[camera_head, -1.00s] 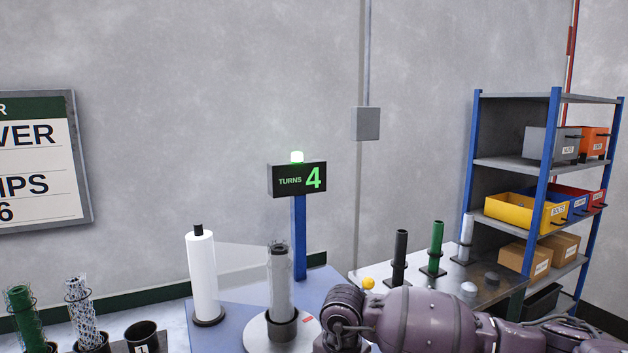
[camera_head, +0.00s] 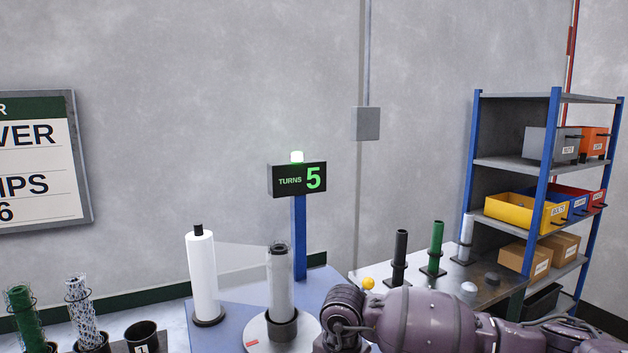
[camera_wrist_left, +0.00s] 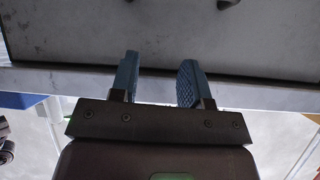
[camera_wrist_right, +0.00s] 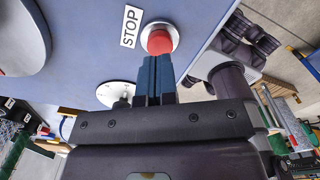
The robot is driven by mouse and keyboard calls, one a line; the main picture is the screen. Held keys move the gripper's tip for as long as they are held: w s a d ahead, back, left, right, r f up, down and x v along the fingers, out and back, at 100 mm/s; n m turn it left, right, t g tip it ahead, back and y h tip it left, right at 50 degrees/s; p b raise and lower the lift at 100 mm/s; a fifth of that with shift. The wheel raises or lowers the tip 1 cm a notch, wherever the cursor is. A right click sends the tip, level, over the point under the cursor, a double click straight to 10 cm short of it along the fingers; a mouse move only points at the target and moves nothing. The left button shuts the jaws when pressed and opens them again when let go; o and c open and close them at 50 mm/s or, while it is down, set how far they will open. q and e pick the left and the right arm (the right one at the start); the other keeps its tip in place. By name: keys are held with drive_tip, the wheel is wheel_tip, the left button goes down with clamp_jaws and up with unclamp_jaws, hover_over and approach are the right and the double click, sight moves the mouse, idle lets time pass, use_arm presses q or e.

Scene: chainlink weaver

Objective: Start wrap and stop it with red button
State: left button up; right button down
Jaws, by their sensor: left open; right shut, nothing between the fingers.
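The red button (camera_wrist_right: 159,40) sits in a pale ring beside a STOP label (camera_wrist_right: 131,27) in the right wrist view. My right gripper (camera_wrist_right: 157,62) is shut and empty, its blue fingertips just at the button's edge; I cannot tell if they touch it. The wrapped roll (camera_head: 280,285) stands upright on a round white turntable (camera_head: 257,334), with film (camera_head: 240,262) running from the white film roll (camera_head: 202,275). My left gripper (camera_wrist_left: 158,75) is open and empty.
My right arm covers the front right of the blue table. Dark, green and clear rolls (camera_head: 437,248) stand on a side table at right, near a blue-posted shelf (camera_head: 556,150). Mesh-wrapped rolls (camera_head: 80,312) and a black cup (camera_head: 146,338) stand at lower left.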

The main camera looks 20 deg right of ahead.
use_arm(q)
drive_tip(key=shift+f, duration=0.1)
use_arm(e)
drive_tip(key=shift+f, duration=0.15)
drive_tip(key=shift+f+b, duration=0.7)
drive_tip(key=shift+f, duration=0.7)
drive_tip(key=shift+r+p, duration=0.9)
drive_tip(key=shift+r, duration=0.8)
use_arm(q)
drive_tip(key=shift+r, duration=0.6)
use_arm(e)
drive_tip(key=shift+f, duration=0.15)
use_arm(q)
drive_tip(key=shift+w, duration=0.1)
